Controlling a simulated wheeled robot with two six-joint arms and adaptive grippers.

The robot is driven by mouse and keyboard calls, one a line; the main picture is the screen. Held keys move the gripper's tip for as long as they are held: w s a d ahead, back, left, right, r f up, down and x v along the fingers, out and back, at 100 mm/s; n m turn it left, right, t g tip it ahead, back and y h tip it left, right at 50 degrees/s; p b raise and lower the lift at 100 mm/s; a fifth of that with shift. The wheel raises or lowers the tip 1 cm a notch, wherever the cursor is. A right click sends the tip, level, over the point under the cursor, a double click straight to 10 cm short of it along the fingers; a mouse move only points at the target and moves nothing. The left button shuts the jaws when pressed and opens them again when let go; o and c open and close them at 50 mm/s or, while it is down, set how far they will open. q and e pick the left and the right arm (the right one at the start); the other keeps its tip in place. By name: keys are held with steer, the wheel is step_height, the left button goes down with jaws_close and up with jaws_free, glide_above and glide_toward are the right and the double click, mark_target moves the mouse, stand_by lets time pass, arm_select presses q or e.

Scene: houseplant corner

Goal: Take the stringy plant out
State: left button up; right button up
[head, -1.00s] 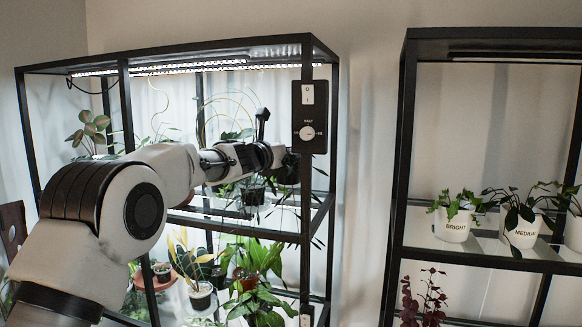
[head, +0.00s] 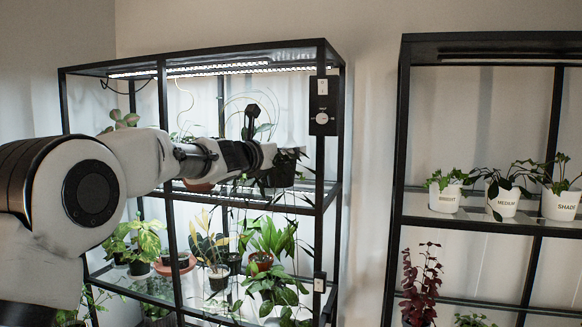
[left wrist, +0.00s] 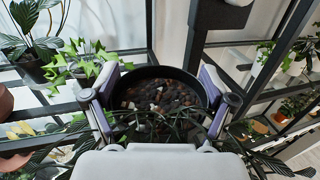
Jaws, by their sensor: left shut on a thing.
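The stringy plant (head: 302,205), with long thin dark leaves, is in a dark round pot (head: 281,174) in front of the left shelf's upper tier, beside its right front post. My left gripper (head: 273,157) is shut on this pot. In the left wrist view the two fingers clasp opposite sides of the pot's black rim (left wrist: 160,73), and pebbly soil (left wrist: 155,97) shows inside it. Thin leaves hang over the near side, and the pot's underside is hidden there. My right gripper is not in view.
The left shelf (head: 332,110) has a black control box (head: 323,104) on its right post, close to the pot. Several potted plants crowd its lower tier. The right shelf holds white pots labelled BRIGHT (head: 444,198), MEDIUM (head: 503,202) and SHADE (head: 562,205).

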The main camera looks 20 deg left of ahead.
arm_select(q)
steer(key=shift+s+f+b, duration=0.15)
steer(key=shift+s+b, duration=0.3)
steer(key=shift+s, duration=0.8)
steer(key=s+b, duration=0.1)
steer(key=s+f+b, duration=0.1)
steer(key=b, duration=0.1)
steer(key=shift+s+f, duration=0.1)
steer(key=shift+s, duration=0.05)
steer(key=s+b, duration=0.2)
steer(key=s, duration=0.4)
steer(key=shift+s+a+r+b, duration=0.2)
steer(key=shift+r+b, duration=0.1)
steer(key=shift+r, duration=0.15)
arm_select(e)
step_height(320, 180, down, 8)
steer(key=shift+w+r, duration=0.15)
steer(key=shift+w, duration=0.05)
arm_select(q)
steer(key=shift+s, duration=0.1)
